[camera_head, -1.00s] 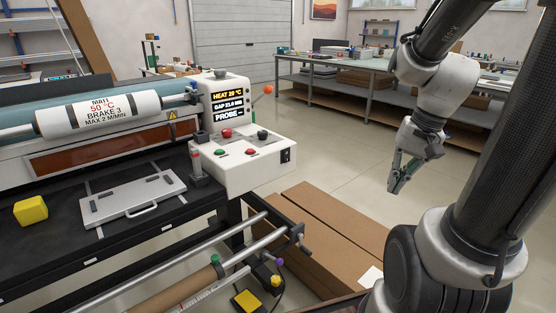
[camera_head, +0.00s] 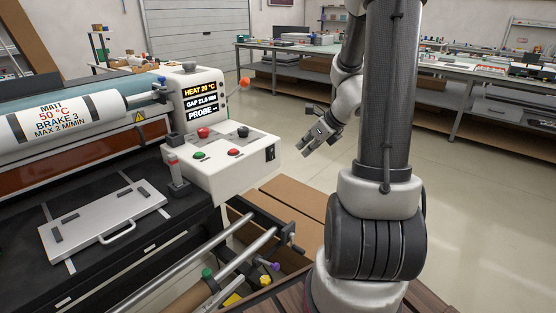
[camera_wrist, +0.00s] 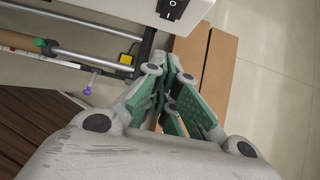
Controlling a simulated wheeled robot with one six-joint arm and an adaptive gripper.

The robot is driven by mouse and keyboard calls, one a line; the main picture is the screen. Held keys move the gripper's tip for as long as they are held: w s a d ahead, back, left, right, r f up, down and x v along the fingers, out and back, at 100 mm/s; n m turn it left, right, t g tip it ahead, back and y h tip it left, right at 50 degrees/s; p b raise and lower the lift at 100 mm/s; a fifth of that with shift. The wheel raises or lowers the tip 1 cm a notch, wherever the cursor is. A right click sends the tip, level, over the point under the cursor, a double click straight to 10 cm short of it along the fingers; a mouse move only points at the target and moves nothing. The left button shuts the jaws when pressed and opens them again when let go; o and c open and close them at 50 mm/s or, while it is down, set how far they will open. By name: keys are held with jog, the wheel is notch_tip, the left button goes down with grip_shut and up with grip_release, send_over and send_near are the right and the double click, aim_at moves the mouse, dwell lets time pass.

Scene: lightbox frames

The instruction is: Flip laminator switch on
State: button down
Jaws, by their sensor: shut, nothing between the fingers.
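The laminator's white control box (camera_head: 222,165) stands left of centre in the head view, with red, green and black knobs on its sloped top. A black rocker switch (camera_head: 270,152) sits on its right end face. The switch also shows at the top of the wrist view (camera_wrist: 172,8), on the white housing. I cannot tell which way the rocker is tipped. My gripper (camera_head: 308,147) is shut and empty, in the air to the right of the box and apart from it. In the wrist view its green-padded fingers (camera_wrist: 176,75) point up towards the switch side.
Cardboard boxes (camera_head: 295,205) lie on the floor below the control box. Steel rollers (camera_head: 225,255) with a crank stick out at the laminator's front. A silver plate with a handle (camera_head: 105,218) lies on the black bed. Workbenches stand behind; open floor lies to the right.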

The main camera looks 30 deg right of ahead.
aim_at(272, 153)
jog(key=shift+f, duration=0.1)
jog(key=w+r+x, duration=0.1)
jog(key=w+x, duration=0.1)
jog(key=x, duration=1)
jog(key=shift+w+a, duration=0.25)
jog(key=shift+a, duration=0.2)
jog(key=shift+r, duration=0.1)
jog(key=shift+w+a, duration=0.1)
jog(key=shift+w, duration=0.15)
